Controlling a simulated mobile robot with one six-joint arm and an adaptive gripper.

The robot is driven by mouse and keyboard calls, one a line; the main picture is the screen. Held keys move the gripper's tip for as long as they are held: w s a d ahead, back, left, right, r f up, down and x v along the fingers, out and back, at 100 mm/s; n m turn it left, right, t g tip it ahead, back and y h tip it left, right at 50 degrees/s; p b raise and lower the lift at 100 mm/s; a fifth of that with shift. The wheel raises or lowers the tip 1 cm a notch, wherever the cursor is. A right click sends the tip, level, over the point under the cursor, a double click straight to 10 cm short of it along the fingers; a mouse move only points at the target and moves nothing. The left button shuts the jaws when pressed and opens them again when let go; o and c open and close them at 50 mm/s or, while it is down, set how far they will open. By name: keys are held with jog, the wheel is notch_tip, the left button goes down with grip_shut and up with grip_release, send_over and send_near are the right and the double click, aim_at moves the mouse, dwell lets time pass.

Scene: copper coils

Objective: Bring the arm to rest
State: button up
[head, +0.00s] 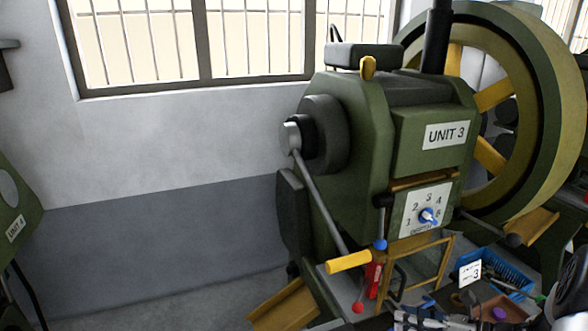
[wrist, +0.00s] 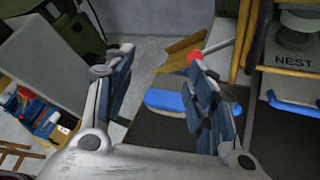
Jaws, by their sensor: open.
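My gripper (wrist: 160,72) is open in the wrist view, its two blue-padded fingers apart. No object is clasped between them. Beyond the fingers are a blue bar-shaped piece (wrist: 172,101) and a red ball knob (wrist: 194,56); the right finger partly overlaps the knob. I cannot tell how close they are. In the head view, part of my arm shows at the bottom right, below the green machine marked UNIT 3 (head: 425,94).
The machine has a long lever with a yellow grip (head: 348,262), a red knob (head: 358,308), a dial (head: 427,208) and a large wheel (head: 550,110). A blue bin (head: 515,277) stands to the right. In the wrist view, a NEST-labelled plate (wrist: 294,60) is at right. Open floor lies left of the machine.

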jog(key=s+a+r+n+g+h, duration=0.2)
jog(key=s+a+r+n+g, duration=0.55)
jog(key=a+r+n, duration=0.6)
jog(key=s+a+r+n+t+h, duration=0.1)
jog(key=s+r+n+h, duration=0.2)
jog(key=s+n, duration=0.6)
jog(key=s+a+r+n+t+h, duration=0.1)
jog(key=s+r+n+h, duration=0.3)
jog(key=s+n, duration=0.5)
jog(key=shift+s+t+h, duration=0.3)
jog(key=shift+t+h, duration=0.45)
jog(key=shift+h, duration=0.05)
jog(key=shift+d, duration=0.15)
